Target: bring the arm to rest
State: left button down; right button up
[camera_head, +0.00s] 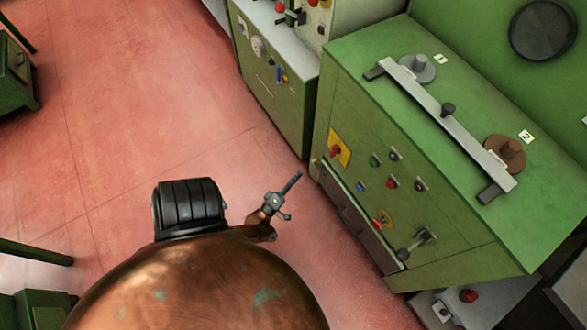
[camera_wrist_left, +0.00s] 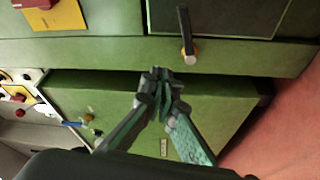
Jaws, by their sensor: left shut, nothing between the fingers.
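My left gripper (camera_head: 293,181) shows in the head view, low over the red floor and left of the green cabinet. Its slim fingers are together and hold nothing. In the wrist view the closed fingers of my left gripper (camera_wrist_left: 160,76) point at a green cabinet front and look clear of it, though the gap is hard to judge. A grey stopper-like piece (camera_head: 418,66) stands by label 1 on the cabinet top, and a brown one (camera_head: 506,153) stands by label 2. My right gripper is out of view.
The green cabinet (camera_head: 460,225) has buttons and a lever on its front. A metal bar (camera_head: 440,118) with a dark knob lies across its top. A second green cabinet (camera_head: 272,85) stands behind. The red floor (camera_head: 110,120) is open at left.

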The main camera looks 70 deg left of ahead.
pick_arm(q)
jog(key=shift+s+d+f, duration=0.15)
jog(key=shift+s+f, duration=0.05)
jog(key=shift+s, duration=0.25)
dwell(0.3)
